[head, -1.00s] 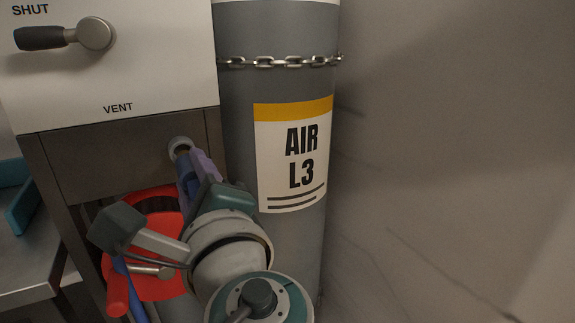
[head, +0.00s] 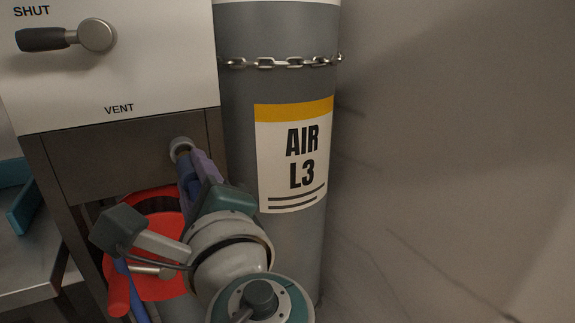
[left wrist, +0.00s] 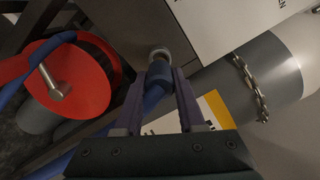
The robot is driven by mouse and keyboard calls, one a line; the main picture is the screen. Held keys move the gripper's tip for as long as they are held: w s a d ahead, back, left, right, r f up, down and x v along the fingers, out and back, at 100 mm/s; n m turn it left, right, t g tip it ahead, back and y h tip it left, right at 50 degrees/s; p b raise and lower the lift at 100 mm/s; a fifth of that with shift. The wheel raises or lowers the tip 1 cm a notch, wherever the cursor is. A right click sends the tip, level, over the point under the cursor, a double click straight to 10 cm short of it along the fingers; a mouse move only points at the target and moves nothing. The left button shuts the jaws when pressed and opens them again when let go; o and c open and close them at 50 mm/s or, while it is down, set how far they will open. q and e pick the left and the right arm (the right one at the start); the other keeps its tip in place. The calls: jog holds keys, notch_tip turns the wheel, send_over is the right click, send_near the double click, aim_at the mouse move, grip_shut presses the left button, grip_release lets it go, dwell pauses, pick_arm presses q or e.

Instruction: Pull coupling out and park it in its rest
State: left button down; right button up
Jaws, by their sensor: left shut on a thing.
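The blue coupling (left wrist: 158,76) is between the purple fingers of my left gripper (left wrist: 161,82) in the left wrist view. The gripper is shut on it. The coupling sits at the pale round port (left wrist: 159,53) under the white panel, in line with it; I cannot tell whether it is fully seated. In the head view the port (head: 181,147) shows above my left gripper (head: 193,168), and the coupling (head: 184,170) is partly hidden by the fingers. A blue hose (left wrist: 152,104) runs down from the coupling. I cannot make out the rest for certain. My right gripper is not in view.
A red reel (head: 158,287) with a grey peg (left wrist: 52,84) stands left of my gripper. The grey AIR L3 cylinder (head: 238,105), held by a chain (head: 290,62), stands close on the right. A white panel with a SHUT/VENT lever (head: 60,38) is above.

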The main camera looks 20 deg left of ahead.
aim_at(190, 168)
pick_arm(q)
jog(key=shift+x, duration=1.5)
jog(key=shift+c, duration=2.1)
grip_release()
jog(key=shift+w, duration=0.1)
jog(key=v, duration=1)
jog(key=shift+a, duration=0.1)
